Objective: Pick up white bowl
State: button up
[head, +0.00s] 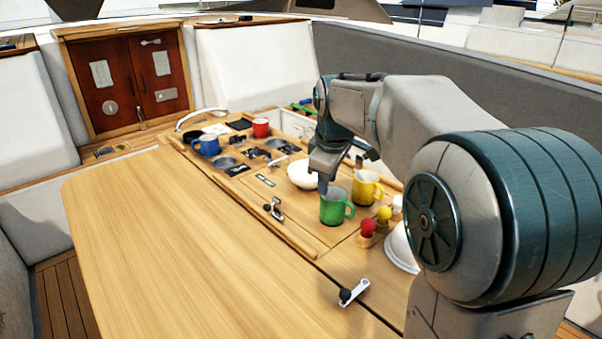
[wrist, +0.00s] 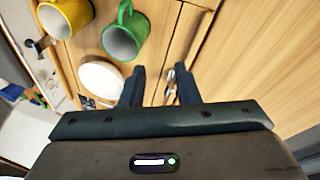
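The white bowl (head: 301,175) sits on the wooden table, partly hidden by my gripper (head: 324,181) in the head view. In the wrist view the white bowl (wrist: 100,78) lies just left of the left finger, outside the gap. My gripper (wrist: 159,80) is open, with its fingers apart and only table and a small metal fitting showing between them. Whether a finger touches the bowl I cannot tell. A second white, bowl-like thing (head: 399,249) stands at the table's right, partly hidden by my arm.
A green mug (head: 333,207) and a yellow mug (head: 366,188) stand close to the bowl. Red and yellow balls (head: 368,228) sit on a small holder. A blue mug (head: 207,145) and red mug (head: 261,128) stand farther back. The table's left half (head: 160,230) is clear.

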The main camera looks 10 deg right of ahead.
jog(key=w+d+f+n, duration=0.15)
jog(key=w+n, duration=0.55)
jog(key=w, duration=0.8)
jog(key=shift+w+a+r+p+x, duration=0.15)
jog(key=shift+w+p+x, duration=0.15)
jog(key=shift+x, duration=2.1)
jog(key=shift+w+a+r+p+x, duration=0.15)
jog(key=shift+w+p+x, duration=0.15)
jog(key=shift+x, duration=2.05)
jog(key=shift+w+a+p+x, duration=0.1)
jog(key=shift+w+p+x, duration=0.2)
jog(key=shift+x, duration=2.1)
jog(key=shift+r, duration=0.1)
grip_shut()
